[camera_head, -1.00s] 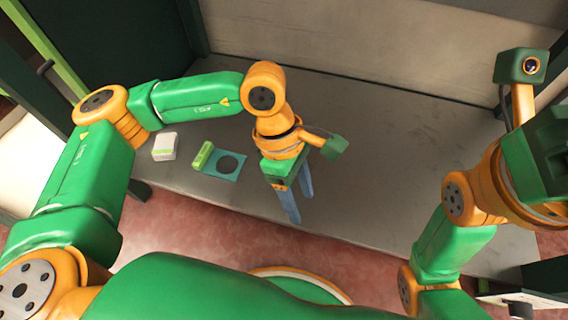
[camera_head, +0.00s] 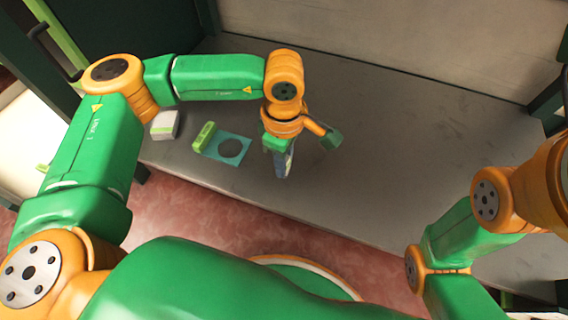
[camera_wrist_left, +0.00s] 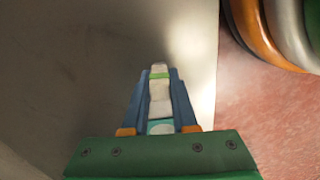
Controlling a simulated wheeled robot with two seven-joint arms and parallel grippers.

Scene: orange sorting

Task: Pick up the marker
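The marker (camera_wrist_left: 159,95) is a white stick with a green band near its far end and a teal part near the palm. It shows in the left wrist view between the two blue fingers. My left gripper (camera_wrist_left: 160,92) has both fingers against its sides and appears shut on it. In the head view my left gripper (camera_head: 284,163) points down over the grey table, close to its front edge. The marker itself cannot be made out clearly there. My right gripper is outside the head view; only part of my right arm shows.
A teal holder (camera_head: 212,151) with a dark round opening and a green block at its side lies left of my left gripper on the grey table (camera_head: 400,130). A white box (camera_head: 163,129) with a green edge stands farther left. The table's middle and right are clear.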

